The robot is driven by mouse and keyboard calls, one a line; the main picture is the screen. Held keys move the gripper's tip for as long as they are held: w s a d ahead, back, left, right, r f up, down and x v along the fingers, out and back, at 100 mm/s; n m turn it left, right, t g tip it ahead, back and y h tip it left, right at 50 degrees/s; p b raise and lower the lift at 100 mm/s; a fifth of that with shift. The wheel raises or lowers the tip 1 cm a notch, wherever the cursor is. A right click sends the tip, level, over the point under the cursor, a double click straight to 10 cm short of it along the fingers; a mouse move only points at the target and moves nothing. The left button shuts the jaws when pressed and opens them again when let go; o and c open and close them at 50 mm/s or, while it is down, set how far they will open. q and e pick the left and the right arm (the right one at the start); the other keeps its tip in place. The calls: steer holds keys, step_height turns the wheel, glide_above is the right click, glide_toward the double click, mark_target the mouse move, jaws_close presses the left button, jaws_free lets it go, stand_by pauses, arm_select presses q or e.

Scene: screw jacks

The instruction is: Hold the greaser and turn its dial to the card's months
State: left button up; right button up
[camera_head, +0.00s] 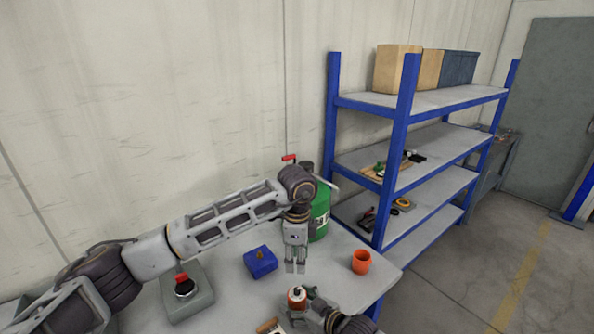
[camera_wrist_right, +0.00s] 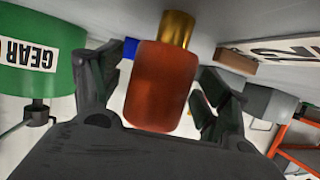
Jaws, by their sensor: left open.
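The greaser (camera_head: 297,296) is an orange-red cylinder with a pale, dark-marked top, at the bottom of the head view. In the right wrist view, the greaser (camera_wrist_right: 160,85) shows its orange body and a brass end. My right gripper (camera_head: 305,306) has its fingers on both sides of the body and appears shut on it. My left gripper (camera_head: 295,267) is open and empty, fingers pointing down, just above and behind the greaser. The card (camera_wrist_right: 285,48) is white with large dark characters, partly cut off, so I cannot read it surely. A wooden block (camera_wrist_right: 236,61) is beside it.
A blue box (camera_head: 260,262) stands left of my left gripper and an orange cup (camera_head: 361,261) right. A green drum (camera_head: 320,215) is behind. A red button on a grey box (camera_head: 187,300) is at left. A blue-framed shelf (camera_head: 403,140) borders the table's right.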

steer(key=shift+s+d, duration=0.1)
stand_by(0.3)
steer(key=v, duration=1.1)
steer(key=shift+s+d, duration=0.25)
steer(key=shift+s, duration=0.05)
steer(key=shift+r, duration=0.1)
steer(key=shift+s+d, duration=0.1)
stand_by(0.4)
